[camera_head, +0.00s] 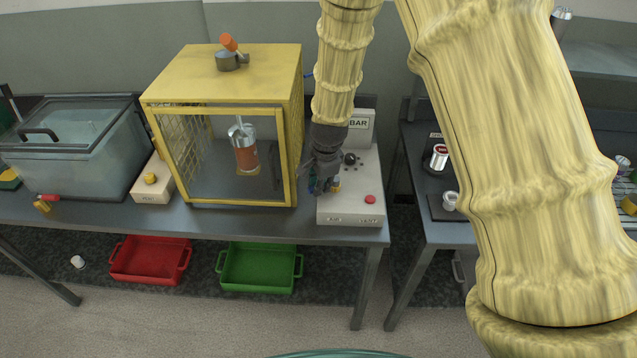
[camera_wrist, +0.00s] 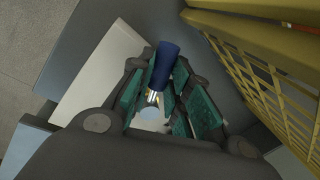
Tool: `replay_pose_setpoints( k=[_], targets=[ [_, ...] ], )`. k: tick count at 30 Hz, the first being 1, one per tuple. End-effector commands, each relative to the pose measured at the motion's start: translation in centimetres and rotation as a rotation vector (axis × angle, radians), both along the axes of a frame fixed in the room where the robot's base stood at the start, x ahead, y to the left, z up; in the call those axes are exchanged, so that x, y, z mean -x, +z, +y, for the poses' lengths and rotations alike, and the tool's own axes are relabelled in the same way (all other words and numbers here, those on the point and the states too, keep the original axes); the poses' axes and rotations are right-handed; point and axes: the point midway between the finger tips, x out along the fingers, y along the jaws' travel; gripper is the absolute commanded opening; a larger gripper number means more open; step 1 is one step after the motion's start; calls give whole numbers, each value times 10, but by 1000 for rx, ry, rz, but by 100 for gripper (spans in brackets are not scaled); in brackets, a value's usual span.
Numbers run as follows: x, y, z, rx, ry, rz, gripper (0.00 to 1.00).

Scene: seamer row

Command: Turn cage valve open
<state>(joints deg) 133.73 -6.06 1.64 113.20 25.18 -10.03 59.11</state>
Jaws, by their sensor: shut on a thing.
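A valve with a blue handle (camera_wrist: 165,63) and a silver stem (camera_wrist: 153,97) stands on a pale control box (camera_head: 348,210). The box carries the words AIR and VENT on its front. My gripper (camera_head: 320,186) is at the left side of this box, pointing down; in the wrist view, its green-padded fingers (camera_wrist: 166,100) are shut on the blue handle, one on each side. In the head view my fingers hide most of the valve. The yellow cage (camera_head: 298,100) stands just left of the box and holds an orange and silver can (camera_head: 245,155).
An orange-handled fitting (camera_head: 229,44) sits on the cage roof. A red button (camera_head: 370,199) and a black knob (camera_head: 350,158) are on the control box, right of my gripper. The cage's mesh side (camera_wrist: 262,75) is close to my fingers. Red (camera_head: 150,261) and green (camera_head: 259,268) trays lie below.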

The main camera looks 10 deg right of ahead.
Motion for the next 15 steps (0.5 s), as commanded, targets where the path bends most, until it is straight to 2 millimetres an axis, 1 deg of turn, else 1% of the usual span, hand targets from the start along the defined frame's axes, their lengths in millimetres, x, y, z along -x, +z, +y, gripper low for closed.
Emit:
replay_pose_setpoints(
  k=[6, 7, 10, 11, 15],
  targets=[
    [-1, 1, 0, 1, 1, -3, 0],
    [-1, 1, 0, 1, 1, -3, 21],
    [-1, 1, 0, 0, 1, -2, 39],
    [-1, 1, 0, 0, 1, -2, 41],
    [-1, 1, 0, 0, 1, -1, 41]
  ],
)
